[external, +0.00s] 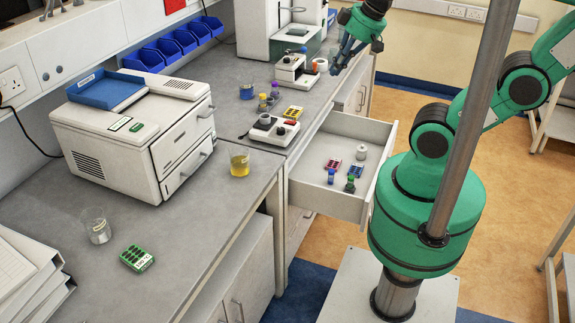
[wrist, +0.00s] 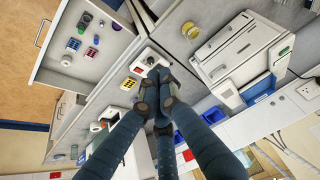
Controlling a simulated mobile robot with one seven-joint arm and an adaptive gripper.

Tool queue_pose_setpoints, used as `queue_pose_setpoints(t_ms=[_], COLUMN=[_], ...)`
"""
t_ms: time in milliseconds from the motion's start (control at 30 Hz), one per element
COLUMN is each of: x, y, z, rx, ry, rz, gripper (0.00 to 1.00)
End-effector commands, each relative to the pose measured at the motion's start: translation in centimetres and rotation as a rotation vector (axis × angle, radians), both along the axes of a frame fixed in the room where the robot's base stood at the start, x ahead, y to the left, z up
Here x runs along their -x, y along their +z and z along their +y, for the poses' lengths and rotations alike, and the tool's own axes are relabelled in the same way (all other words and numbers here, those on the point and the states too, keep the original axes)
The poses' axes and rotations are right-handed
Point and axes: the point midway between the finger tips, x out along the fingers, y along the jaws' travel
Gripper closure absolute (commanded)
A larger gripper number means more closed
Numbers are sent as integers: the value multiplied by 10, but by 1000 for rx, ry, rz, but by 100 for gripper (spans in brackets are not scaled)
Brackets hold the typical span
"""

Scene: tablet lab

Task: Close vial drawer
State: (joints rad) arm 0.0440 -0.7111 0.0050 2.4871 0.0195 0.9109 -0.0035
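The vial drawer (external: 325,205) is pulled well out from under the lab counter, its front panel (external: 377,172) facing right. It also shows at upper left in the wrist view (wrist: 92,76), with its handle (wrist: 40,33) on the outer side. Inside stand a blue-capped vial (external: 331,177), a green-capped vial (external: 350,185), a white round container (external: 361,152) and two small racks, one pink (external: 333,164) and one blue (external: 355,171). My gripper (external: 344,54) is above the counter's far end, apart from the drawer. Its fingertips (wrist: 158,90) come together with nothing visible between them.
A white two-drawer machine (external: 135,130) and a yellow-liquid beaker (external: 239,164) are farther left. Floor right of the drawer's far side is clear.

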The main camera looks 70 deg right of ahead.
Motion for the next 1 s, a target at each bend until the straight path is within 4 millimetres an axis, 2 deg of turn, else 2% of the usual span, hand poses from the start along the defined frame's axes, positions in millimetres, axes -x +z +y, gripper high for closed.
queue_pose_setpoints(t_ms=[267, 600, 1000], x=[-17, -31, -30], y=[-31, -77, -137], z=[-35, -91, -162], rx=[-70, -209, -425], ry=[-150, -371, -629], rz=[135, 306, 471], gripper=[100, 100, 100])
